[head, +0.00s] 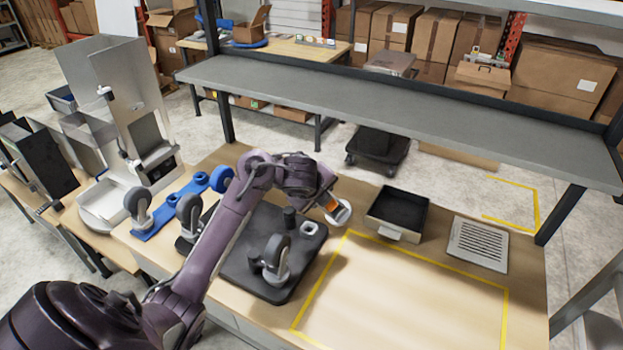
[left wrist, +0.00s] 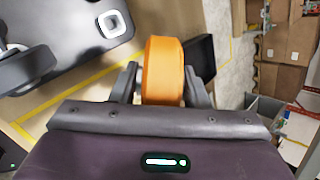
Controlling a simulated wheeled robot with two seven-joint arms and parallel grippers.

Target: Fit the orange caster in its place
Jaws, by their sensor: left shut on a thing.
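My left gripper (head: 333,205) is shut on the orange caster (head: 328,201), held in the air off the right side of a dark plate (head: 240,262). In the left wrist view the orange wheel (left wrist: 163,70) sits upright between the two fingers; its mount is hidden. The dark plate (left wrist: 75,50) shows there at upper left, apart from the caster, with a pale square socket (left wrist: 112,24) that looks empty. The same socket (head: 309,228) is near the plate's right corner in the head view. A grey caster (head: 272,262) stands on the plate's near part. My right gripper is not in view.
A black tray (head: 382,233) and a slotted metal plate (head: 478,243) lie to the right. A yellow-taped area (head: 410,300) of the bench is clear. A blue base (head: 170,217) with a grey wheel is at left. A grey shelf (head: 400,105) crosses behind.

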